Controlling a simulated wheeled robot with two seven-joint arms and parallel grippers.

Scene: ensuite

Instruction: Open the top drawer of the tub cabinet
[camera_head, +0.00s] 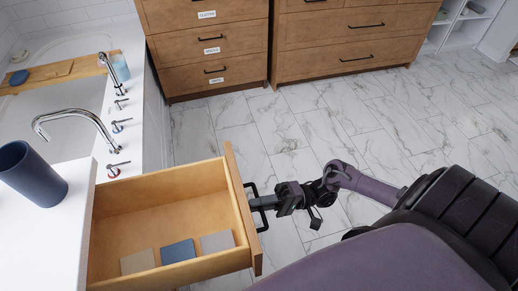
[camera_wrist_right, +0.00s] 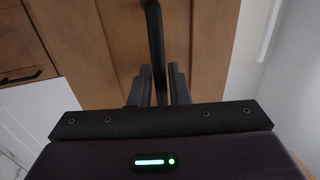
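The wooden top drawer (camera_head: 165,214) of the cabinet beside the tub is pulled well out in the head view. Three flat squares, beige, blue and grey, lie in it. Its black bar handle (camera_head: 257,207) is on the front panel. My right gripper (camera_head: 262,203) reaches the handle from the right. In the right wrist view the handle (camera_wrist_right: 154,35) runs down between the two fingers (camera_wrist_right: 158,88), which appear closed closely around it. The cabinet's white top (camera_head: 62,225) is at the left; its lower front is hidden. My left gripper is out of view.
A dark blue cup (camera_head: 30,173) stands on the white top. The bathtub (camera_head: 65,130) with chrome taps is behind it. Wooden drawer units (camera_head: 210,45) stand along the back. The marble-look floor (camera_head: 300,130) between is clear.

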